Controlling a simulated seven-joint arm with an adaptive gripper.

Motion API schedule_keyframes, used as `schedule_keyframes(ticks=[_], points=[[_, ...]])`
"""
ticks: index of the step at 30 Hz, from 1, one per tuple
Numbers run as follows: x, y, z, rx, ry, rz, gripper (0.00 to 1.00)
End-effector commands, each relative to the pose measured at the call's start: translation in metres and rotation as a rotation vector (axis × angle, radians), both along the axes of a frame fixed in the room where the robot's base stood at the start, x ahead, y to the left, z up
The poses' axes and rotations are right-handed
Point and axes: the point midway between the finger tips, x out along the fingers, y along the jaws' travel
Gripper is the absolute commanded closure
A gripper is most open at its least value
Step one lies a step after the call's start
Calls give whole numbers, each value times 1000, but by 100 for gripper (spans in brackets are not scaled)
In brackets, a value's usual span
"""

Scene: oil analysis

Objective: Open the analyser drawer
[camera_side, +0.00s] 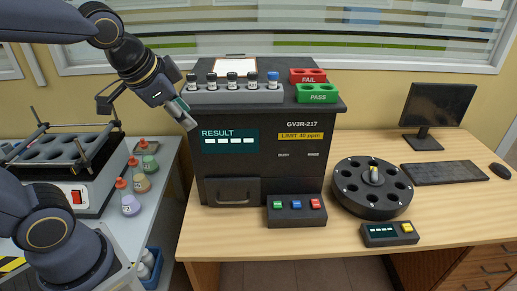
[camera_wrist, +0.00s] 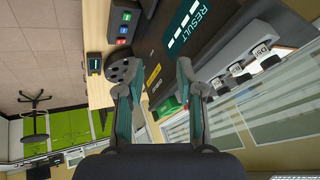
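The black analyser (camera_side: 305,165) stands on the wooden desk, with a lit RESULT display (camera_side: 230,141) on its front. Its drawer (camera_side: 232,192) is at the lower left of the front and looks closed, its face flush with the body, with a dark handle across its upper part. My gripper (camera_side: 187,113) is in the air at the analyser's upper left, above the drawer's level and apart from it. In the wrist view my gripper (camera_wrist: 154,80) has its two fingers spread with nothing between them. The RESULT display (camera_wrist: 187,24) shows there rotated; I cannot make out the drawer there.
A button box (camera_side: 297,210) stands just right of the drawer front. A round carousel (camera_side: 372,188) and a small display box (camera_side: 390,233) are farther right. A vial rack (camera_side: 235,96) and red and green trays sit on top. Bottles (camera_side: 131,204) stand on the left table.

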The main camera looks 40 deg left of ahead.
Motion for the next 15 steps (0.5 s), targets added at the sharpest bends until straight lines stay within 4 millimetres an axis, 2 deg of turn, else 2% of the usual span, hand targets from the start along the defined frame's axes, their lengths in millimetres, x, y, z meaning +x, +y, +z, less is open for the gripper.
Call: schedule_keyframes(ticks=[1,3,5,7,11,12,15], points=[[20,1,-10,44,41,-47,63],[47,1,-26,104,94,-122,63],[70,0,-46,142,145,-185,63],[91,-2,-74,169,208,-250,63],[112,-4,-127,177,316,-323,63],[114,-5,-142,171,347,-333,63],[113,-6,-170,152,410,-341,63]])
